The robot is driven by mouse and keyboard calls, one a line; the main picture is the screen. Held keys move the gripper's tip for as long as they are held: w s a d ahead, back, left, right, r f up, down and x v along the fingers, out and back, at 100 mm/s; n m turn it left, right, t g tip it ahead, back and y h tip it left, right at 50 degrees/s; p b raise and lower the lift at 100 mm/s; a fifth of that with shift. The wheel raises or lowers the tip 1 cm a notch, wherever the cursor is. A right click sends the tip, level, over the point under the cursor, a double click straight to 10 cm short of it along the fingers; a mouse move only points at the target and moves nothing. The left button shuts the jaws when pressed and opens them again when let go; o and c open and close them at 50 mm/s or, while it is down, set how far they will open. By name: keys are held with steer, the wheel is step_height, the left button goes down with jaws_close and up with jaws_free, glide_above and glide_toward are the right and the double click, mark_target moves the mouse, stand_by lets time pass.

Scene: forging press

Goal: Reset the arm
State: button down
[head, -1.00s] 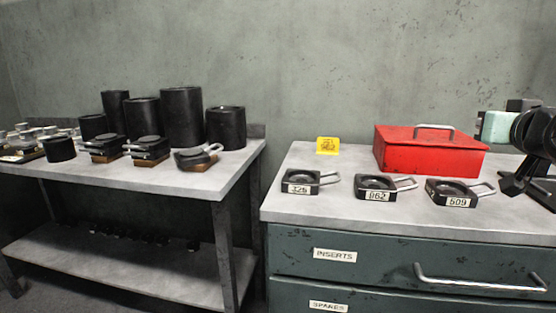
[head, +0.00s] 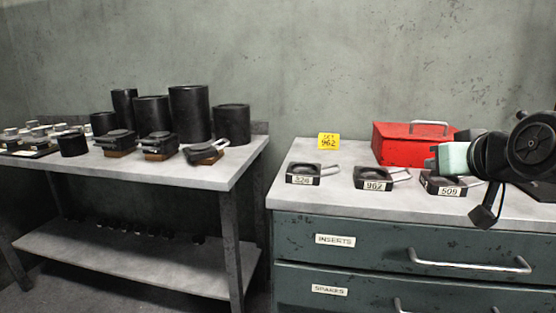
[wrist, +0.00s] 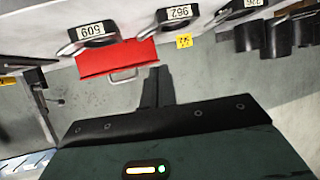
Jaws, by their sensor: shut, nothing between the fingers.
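My gripper (wrist: 155,78) shows in the wrist view as a dark body with its fingers together and empty. It points over the drawer cabinet top, which appears upside down there. In the head view, my arm (head: 530,145) hangs in from the right over the cabinet. It covers part of the red box (head: 405,150) and part of the insert marked 509 (head: 436,183). I cannot make out the fingers clearly in that view. No contact with any object shows.
Inserts marked 962 (head: 374,178) and 326 (head: 305,174) lie on the cabinet top (head: 325,203). A yellow card (head: 328,141) reading "SET 962" stands behind. A left bench (head: 185,173) carries black cylinders (head: 189,114) and several small blocks. The gap between bench and cabinet is free.

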steer(key=s+a+f+n+g+y, duration=0.2)
steer(key=s+a+f+n+g, duration=0.2)
steer(key=s+a+f+g, duration=0.5)
steer(key=s+a+f+n+g+h, duration=0.1)
steer(key=s+a+f+n+g, duration=0.15)
steer(key=s, duration=0.45)
steer(key=s+a+f+n+g+h, duration=0.1)
steer(key=s+a+f, duration=0.3)
steer(key=s, duration=0.4)
step_height(320, 180, up, 19)
steer(key=s+p, duration=0.1)
steer(key=p, duration=1.8)
steer(key=shift+s+d+r+p, duration=0.15)
steer(key=shift+d+p, duration=0.25)
steer(key=shift+g, duration=0.25)
